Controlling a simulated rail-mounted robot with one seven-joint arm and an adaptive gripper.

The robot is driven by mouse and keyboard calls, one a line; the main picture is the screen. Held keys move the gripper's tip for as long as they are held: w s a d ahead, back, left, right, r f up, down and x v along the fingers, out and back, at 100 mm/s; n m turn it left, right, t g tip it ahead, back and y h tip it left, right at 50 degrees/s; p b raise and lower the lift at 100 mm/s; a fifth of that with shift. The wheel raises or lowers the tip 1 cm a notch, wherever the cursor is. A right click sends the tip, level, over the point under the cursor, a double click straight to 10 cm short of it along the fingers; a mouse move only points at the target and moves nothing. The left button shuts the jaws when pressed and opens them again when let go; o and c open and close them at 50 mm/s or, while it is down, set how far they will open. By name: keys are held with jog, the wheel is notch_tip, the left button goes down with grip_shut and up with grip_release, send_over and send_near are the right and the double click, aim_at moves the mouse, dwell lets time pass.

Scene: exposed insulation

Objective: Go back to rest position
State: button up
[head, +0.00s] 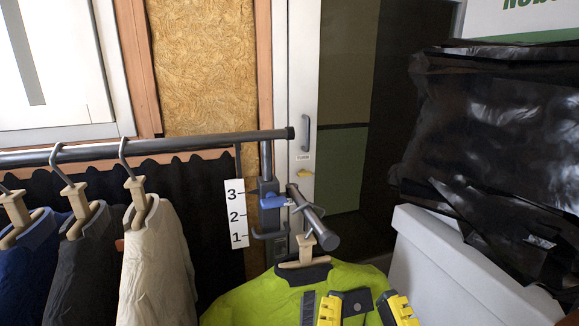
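My gripper (364,311) shows at the bottom edge, right of centre. Its two yellow-and-black fingers are spread apart, so it is open. It overlaps the front of a bright yellow-green garment (262,297) in the picture; whether it touches the cloth cannot be told. I see nothing held between the fingers. The garment hangs on a wooden hanger (304,252) below a short grey peg (318,222). The lower part of the gripper and the garment are cut off by the frame.
A rail (200,143) crosses the left side, with blue, dark and beige garments (157,262) hanging from it. A post with a blue clamp (272,201) and a 1-2-3 number strip (236,213) stands mid-view. A white bin (455,275) and black plastic bags (490,125) fill the right.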

notch_tip(320, 180, up, 29)
jog(key=p, duration=2.5)
jog(key=shift+f+p, duration=0.2)
jog(key=shift+p, duration=0.1)
